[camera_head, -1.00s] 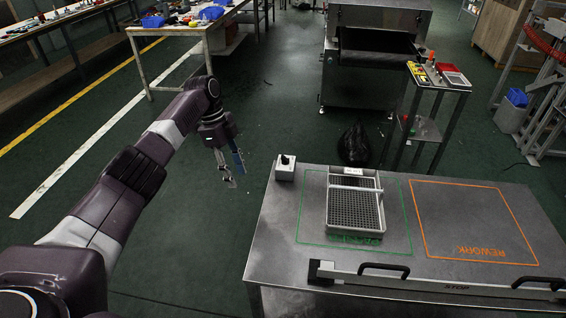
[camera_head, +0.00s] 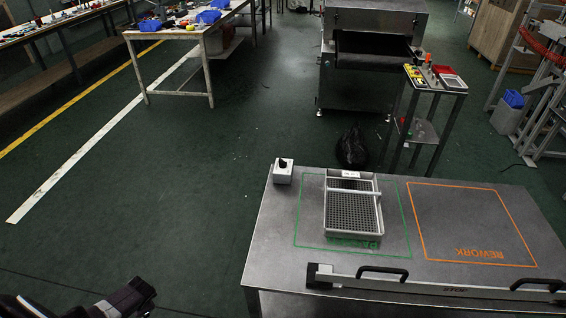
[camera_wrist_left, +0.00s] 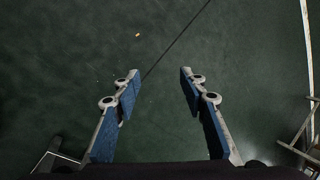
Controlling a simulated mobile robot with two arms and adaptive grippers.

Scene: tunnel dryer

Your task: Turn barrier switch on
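The barrier switch appears to be the small light-grey box with a black knob (camera_head: 283,172) at the far left corner of the metal table (camera_head: 272,235). The knob's exact position is too small to tell. The barrier (camera_head: 430,284), a long metal bar with black handles, lies along the table's near edge. My left gripper (camera_wrist_left: 160,75) is open and empty over the dark green floor in the left wrist view, away from the table. In the head view only part of my left arm shows, at the bottom left. My right gripper is not in view.
A wire-mesh tray (camera_head: 353,210) stands inside the green outline on the table. The orange REWORK area (camera_head: 470,222) is empty. A control stand (camera_head: 436,82) and a black bag (camera_head: 352,148) are beyond the table. Floor left of the table is clear.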

